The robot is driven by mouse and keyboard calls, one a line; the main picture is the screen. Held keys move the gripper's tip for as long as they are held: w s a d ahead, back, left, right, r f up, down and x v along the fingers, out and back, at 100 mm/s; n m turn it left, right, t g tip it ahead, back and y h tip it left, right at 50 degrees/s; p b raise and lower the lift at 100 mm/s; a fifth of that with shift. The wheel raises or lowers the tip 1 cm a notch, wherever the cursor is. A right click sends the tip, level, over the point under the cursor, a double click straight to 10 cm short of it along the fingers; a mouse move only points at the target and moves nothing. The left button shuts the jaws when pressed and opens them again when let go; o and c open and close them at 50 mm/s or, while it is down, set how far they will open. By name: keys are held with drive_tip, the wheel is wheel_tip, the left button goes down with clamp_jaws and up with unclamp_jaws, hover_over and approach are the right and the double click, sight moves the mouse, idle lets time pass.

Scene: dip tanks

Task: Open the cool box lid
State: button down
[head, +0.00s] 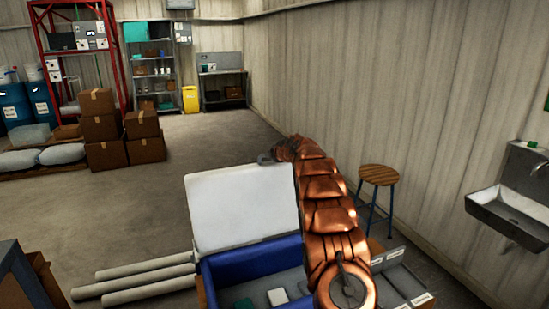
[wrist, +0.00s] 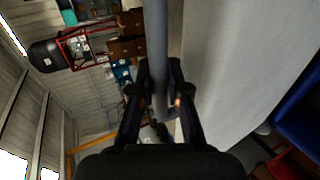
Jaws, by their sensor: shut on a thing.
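The cool box (head: 222,266) is blue and stands at the bottom middle of the head view. Its white lid (head: 240,205) stands raised, close to upright, at the box's far side. In the wrist view the lid (wrist: 225,80) is a broad pale panel on the right. My gripper (head: 268,157) is at the lid's top edge, near its right corner, partly hidden by my arm. In the wrist view my gripper (wrist: 160,82) has its fingers on both sides of a grey bar (wrist: 160,35) along the lid's edge, shut on it. My arm hides the box's right part.
White pipes (head: 140,278) stick out left of the box. A green item (head: 243,303) and a white item (head: 277,297) lie inside the box. A stool (head: 379,175) and a wall sink (head: 515,205) are at the right. The floor beyond the lid is clear.

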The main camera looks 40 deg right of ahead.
drive_tip(key=shift+w+d, duration=0.1)
drive_tip(key=shift+w, duration=0.5)
drive_tip(key=c, duration=1.1)
unclamp_jaws()
drive_tip(key=shift+c, duration=0.2)
drive_tip(key=shift+v, duration=0.85)
drive_tip(key=shift+s+r, duration=0.1)
drive_tip(key=shift+s, duration=0.1)
drive_tip(key=shift+v, duration=1.15)
drive_tip(key=v, duration=0.7)
drive_tip(key=shift+s, duration=0.25)
